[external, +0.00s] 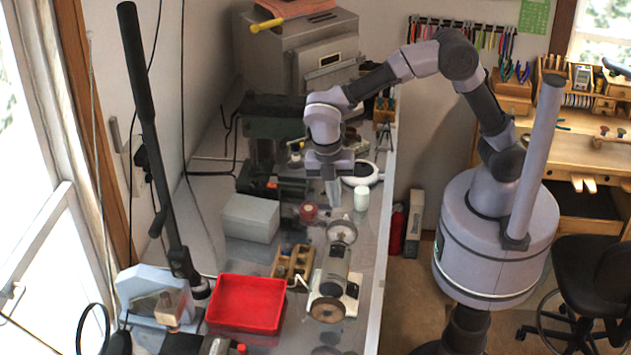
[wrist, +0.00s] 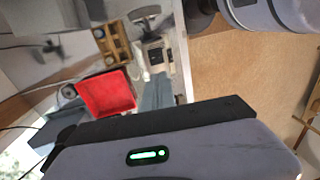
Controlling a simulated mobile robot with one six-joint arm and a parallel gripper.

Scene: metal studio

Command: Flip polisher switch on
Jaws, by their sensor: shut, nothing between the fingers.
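The polisher (external: 334,268) stands on the metal bench, with a pale wheel (external: 342,232) at its far end and a brown wheel (external: 327,309) at its near end. It also shows in the wrist view (wrist: 155,54), just beyond my fingers. Its switch is too small to make out. My gripper (external: 333,198) points down above the bench, on the far side of the polisher and apart from it. In the wrist view my gripper (wrist: 157,88) is shut and empty, its fingers close together.
A red tray (external: 246,303) and a wooden block stand (external: 293,263) lie left of the polisher. A grey box (external: 251,218), a small red-topped jar (external: 309,211) and a white jar (external: 361,199) stand near my gripper. The bench's right edge runs close by the polisher.

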